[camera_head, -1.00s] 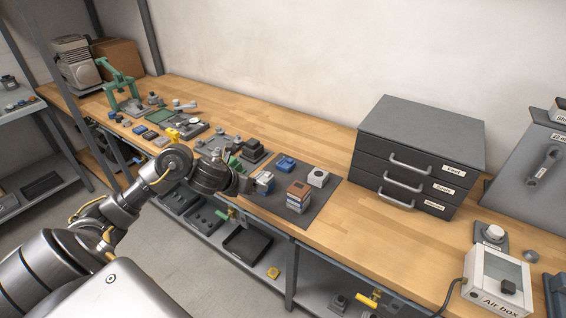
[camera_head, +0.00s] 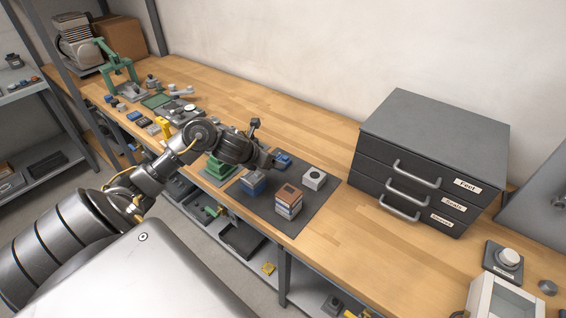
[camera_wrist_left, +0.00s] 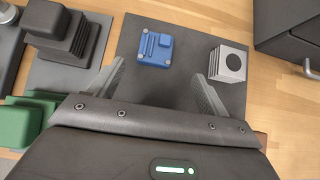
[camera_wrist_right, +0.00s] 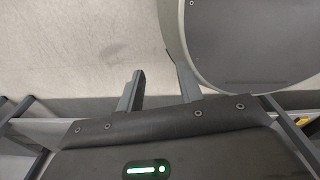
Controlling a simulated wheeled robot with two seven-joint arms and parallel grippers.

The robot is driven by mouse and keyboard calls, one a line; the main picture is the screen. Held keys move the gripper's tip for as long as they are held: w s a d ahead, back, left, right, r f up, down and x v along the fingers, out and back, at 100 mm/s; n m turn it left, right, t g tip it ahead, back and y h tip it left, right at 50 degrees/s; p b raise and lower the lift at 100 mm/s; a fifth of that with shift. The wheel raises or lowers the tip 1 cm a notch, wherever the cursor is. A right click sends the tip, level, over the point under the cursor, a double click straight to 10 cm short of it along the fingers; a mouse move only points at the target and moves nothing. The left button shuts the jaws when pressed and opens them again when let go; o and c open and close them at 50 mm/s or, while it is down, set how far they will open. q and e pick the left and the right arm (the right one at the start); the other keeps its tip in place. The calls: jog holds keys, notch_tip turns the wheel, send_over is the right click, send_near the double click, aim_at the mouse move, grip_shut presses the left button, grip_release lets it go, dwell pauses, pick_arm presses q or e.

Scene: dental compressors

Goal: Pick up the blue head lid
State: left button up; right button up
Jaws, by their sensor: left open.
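The blue head lid (camera_head: 283,161) lies on the dark mat at the back, near the tip of my left arm. In the left wrist view the blue lid (camera_wrist_left: 155,49) lies flat on the mat, with small raised ridges, ahead of the fingers and roughly between their lines. My left gripper (camera_wrist_left: 158,78) is open and empty, above the mat and short of the lid. Its fingers are hard to make out in the head view. My right gripper (camera_wrist_right: 160,78) has its fingers apart with nothing between them, over the floor, away from the bench.
Green blocks (camera_wrist_left: 22,120) and a dark stepped block (camera_wrist_left: 62,32) are left of the gripper. A drawer cabinet (camera_head: 432,160) stands to the right.

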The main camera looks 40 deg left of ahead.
aim_at(281, 160)
pick_arm(q)
jog(key=x, duration=0.3)
jog(key=shift+w+a+f, duration=0.15)
jog(key=shift+w, duration=0.05)
jog(key=x, duration=0.5)
jog(key=shift+w+a, duration=0.15)
jog(key=shift+a, duration=0.1)
pick_arm(e)
jog(key=shift+w+d+f, duration=0.1)
jog(key=shift+w+f, duration=0.1)
jog(key=shift+w, duration=0.45)
pick_arm(q)
jog(key=c, duration=1.1)
jog(key=shift+r, duration=0.25)
jog(key=shift+c, duration=0.2)
